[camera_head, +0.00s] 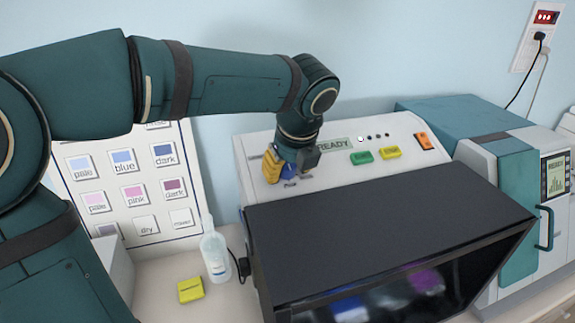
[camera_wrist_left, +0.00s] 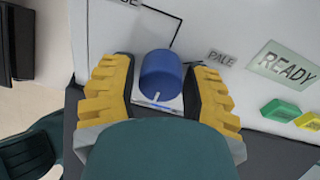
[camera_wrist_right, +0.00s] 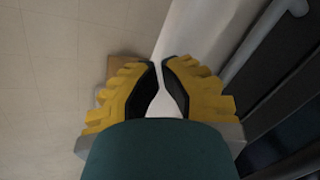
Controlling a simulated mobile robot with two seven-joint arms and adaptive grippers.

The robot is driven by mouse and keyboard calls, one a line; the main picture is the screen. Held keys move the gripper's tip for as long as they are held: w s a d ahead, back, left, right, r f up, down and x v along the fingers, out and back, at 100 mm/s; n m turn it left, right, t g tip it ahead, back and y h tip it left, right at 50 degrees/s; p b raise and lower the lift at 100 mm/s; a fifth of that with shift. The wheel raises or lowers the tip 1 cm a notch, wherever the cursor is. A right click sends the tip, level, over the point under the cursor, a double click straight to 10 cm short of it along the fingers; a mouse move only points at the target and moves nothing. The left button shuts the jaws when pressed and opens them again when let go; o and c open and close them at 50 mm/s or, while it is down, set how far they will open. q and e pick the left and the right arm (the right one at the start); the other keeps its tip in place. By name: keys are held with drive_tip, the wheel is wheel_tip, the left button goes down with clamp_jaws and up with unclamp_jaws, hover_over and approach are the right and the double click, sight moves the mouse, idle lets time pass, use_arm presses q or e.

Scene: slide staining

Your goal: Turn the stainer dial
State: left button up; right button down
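The stainer (camera_head: 255,147) is a white machine with a sloped control panel and a dark, glass-fronted housing. Its blue dial (camera_head: 290,171) sits at the panel's left part, and in the left wrist view the dial (camera_wrist_left: 160,72) shows a white pointer mark on its near end. My left gripper (camera_wrist_left: 160,85) has its yellow fingers either side of the dial, with only thin gaps; firm contact cannot be made out. In the head view the left gripper (camera_head: 288,166) partly hides the dial. My right gripper (camera_wrist_right: 160,68) is empty, its fingertips narrowly apart, away from the dial.
The panel has a READY display (camera_head: 334,145), a green button (camera_head: 361,157), a yellow button (camera_head: 390,152) and an orange switch (camera_head: 426,141). A white bottle (camera_head: 215,255) and a yellow block (camera_head: 190,290) stand left. A teal machine (camera_head: 510,160) stands right.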

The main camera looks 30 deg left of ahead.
use_arm(q)
drive_tip(key=shift+o, duration=1.1)
drive_tip(key=shift+r, duration=0.1)
drive_tip(key=shift+r, duration=0.15)
drive_tip(key=v, duration=1.1)
drive_tip(key=shift+r, duration=0.3)
drive_tip(key=shift+d, duration=0.1)
